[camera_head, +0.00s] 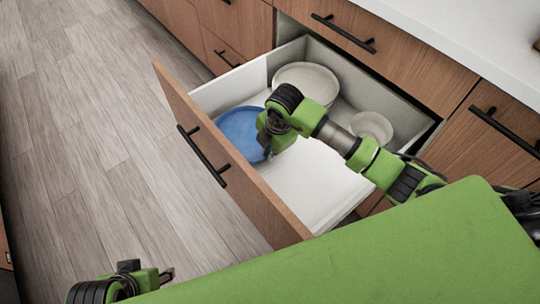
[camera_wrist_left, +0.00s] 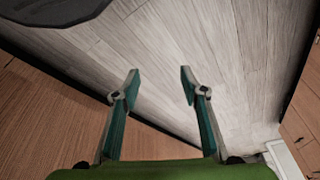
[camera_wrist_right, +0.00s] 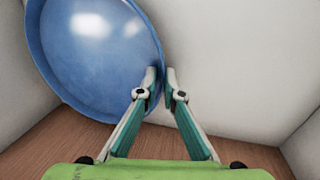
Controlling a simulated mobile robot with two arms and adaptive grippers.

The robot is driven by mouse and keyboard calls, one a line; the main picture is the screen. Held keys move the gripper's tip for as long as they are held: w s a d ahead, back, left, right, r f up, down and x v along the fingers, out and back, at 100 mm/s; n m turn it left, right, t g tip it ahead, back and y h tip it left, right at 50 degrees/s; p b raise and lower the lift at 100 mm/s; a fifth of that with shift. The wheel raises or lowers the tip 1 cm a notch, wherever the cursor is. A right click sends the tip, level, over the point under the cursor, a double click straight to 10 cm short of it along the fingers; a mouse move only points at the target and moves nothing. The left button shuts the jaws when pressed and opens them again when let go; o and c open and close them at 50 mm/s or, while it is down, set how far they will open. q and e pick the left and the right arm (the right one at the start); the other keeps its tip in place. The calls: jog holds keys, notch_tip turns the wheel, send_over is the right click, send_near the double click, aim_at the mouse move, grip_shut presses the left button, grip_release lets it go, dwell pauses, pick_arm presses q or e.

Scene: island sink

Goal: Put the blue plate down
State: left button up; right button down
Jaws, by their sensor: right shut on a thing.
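The blue plate (camera_head: 238,130) is inside the open drawer (camera_head: 325,205), at its front left part near the drawer front. My right gripper (camera_head: 272,133) reaches down into the drawer at the plate's right edge. In the right wrist view my right gripper (camera_wrist_right: 165,84) is shut on the rim of the blue plate (camera_wrist_right: 95,50). I cannot tell whether the plate touches the drawer floor. My left gripper (camera_head: 168,274) is at the bottom left of the head view, outside the drawer. In the left wrist view my left gripper (camera_wrist_left: 160,82) is open and empty above the floor.
A large pale plate (camera_head: 306,82) lies at the drawer's back, and a small pale bowl (camera_head: 372,127) is at its right. The wooden drawer front (camera_head: 225,165) with a black handle (camera_head: 202,156) stands on the left. The drawer's front right floor is clear. A white countertop (camera_head: 460,45) is above.

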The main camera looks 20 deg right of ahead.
jog(key=shift+x, duration=0.95)
jog(key=c, duration=2.2)
grip_release()
jog(key=shift+s+d, duration=0.1)
jog(key=shift+s, duration=0.1)
pick_arm(q)
jog(key=shift+s, duration=0.1)
pick_arm(e)
jog(key=shift+r, duration=0.1)
jog(key=shift+r, duration=0.3)
jog(key=p+v, duration=0.1)
jog(key=v, duration=0.2)
pick_arm(q)
jog(key=s+p+x, duration=0.1)
jog(key=x, duration=0.7)
jog(key=shift+f+g+p, duration=0.3)
jog(key=shift+f+p, duration=0.05)
pick_arm(e)
jog(key=v, duration=0.8)
jog(key=shift+s+r, duration=0.1)
pick_arm(q)
jog(key=shift+d, duration=0.15)
